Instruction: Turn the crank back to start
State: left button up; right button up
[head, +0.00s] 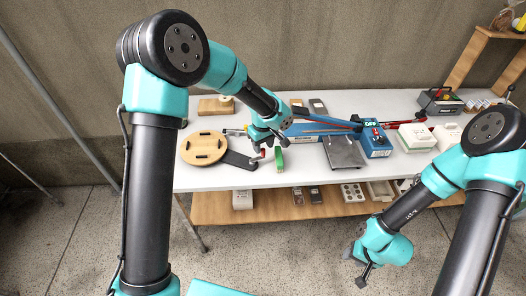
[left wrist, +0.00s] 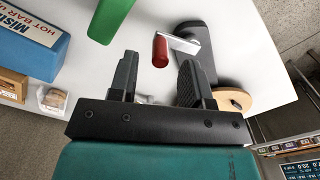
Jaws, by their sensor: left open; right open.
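The crank's red handle (left wrist: 160,50) stands on a metal arm (left wrist: 183,43) at the end of a dark base (left wrist: 200,50) in the left wrist view. The base joins a round wooden turntable (head: 204,148) with dark slots, at the left of the table in the head view. My left gripper (left wrist: 157,74) is open, and the red handle appears between and beyond its fingertips, with nothing held. In the head view my left gripper (head: 266,146) hangs over the crank end and partly hides it. My right gripper (head: 362,272) is open and empty, in front of the table.
A green block (head: 279,160) stands just right of the crank; it shows in the left wrist view (left wrist: 110,18). A lower shelf (head: 270,210) holds several items.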

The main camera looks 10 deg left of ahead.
aim_at(263, 149)
pick_arm(q)
jog(key=shift+f, duration=1.75)
grip_shut()
